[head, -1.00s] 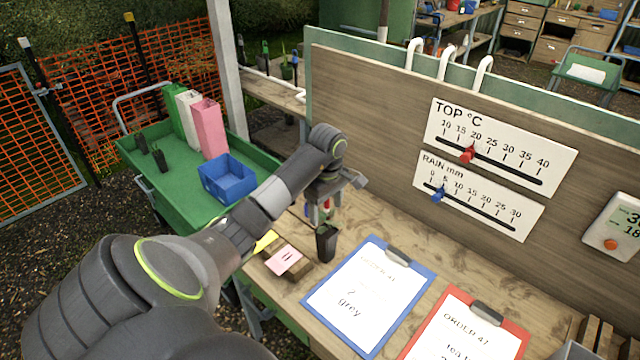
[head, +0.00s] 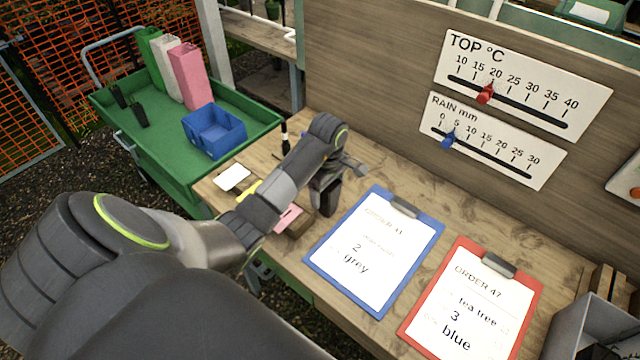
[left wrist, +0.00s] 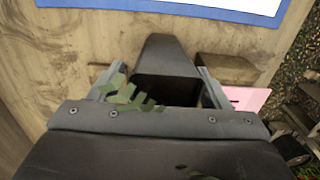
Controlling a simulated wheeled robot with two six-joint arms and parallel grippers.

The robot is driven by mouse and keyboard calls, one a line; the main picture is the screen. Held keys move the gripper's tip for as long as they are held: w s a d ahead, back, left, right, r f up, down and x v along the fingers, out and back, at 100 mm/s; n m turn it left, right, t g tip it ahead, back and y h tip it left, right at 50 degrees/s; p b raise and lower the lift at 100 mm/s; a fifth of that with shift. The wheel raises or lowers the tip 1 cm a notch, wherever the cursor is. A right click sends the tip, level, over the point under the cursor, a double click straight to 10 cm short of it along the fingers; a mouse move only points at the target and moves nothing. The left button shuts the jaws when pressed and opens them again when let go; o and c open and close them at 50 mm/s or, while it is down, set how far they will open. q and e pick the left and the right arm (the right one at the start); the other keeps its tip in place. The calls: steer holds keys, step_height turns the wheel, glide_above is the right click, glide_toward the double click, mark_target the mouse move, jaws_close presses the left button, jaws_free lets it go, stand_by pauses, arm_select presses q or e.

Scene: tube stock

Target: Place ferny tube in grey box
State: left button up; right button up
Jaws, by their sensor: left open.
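A dark square tube (head: 326,200) stands on the wooden bench, left of the blue-edged clipboard. In the left wrist view the tube (left wrist: 168,58) shows between the fingers, with green ferny leaves (left wrist: 132,97) at its mouth. My left gripper (left wrist: 158,86) is open, one finger on each side of the tube. In the head view my left gripper (head: 332,180) is down over the tube and partly hides it. The grey box (head: 592,322) stands at the lower right corner, cut off by the frame, with something dark inside. My right gripper does not show.
The blue clipboard (head: 318,270) reads "2 grey"; the red clipboard (head: 410,328) reads "3 blue". A pink card (head: 288,218) lies left of the tube. A green cart (head: 245,120) holds a blue box (head: 214,138) and several dark tubes. A panel (head: 400,120) closes the back.

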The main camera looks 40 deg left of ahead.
arm_select(q)
steer(key=shift+d, duration=0.1)
steer(key=shift+s+d+r, duration=0.1)
steer(key=shift+d+r, duration=0.05)
steer(key=shift+r, duration=0.05)
steer(key=shift+s+d+r, duration=0.1)
steer(key=shift+d, duration=0.1)
steer(key=c, duration=0.5)
steer(key=shift+a, duration=0.1)
steer(key=shift+c, duration=1)
steer(key=c, duration=0.6)
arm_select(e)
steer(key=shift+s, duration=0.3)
arm_select(q)
steer(key=shift+o, duration=0.2)
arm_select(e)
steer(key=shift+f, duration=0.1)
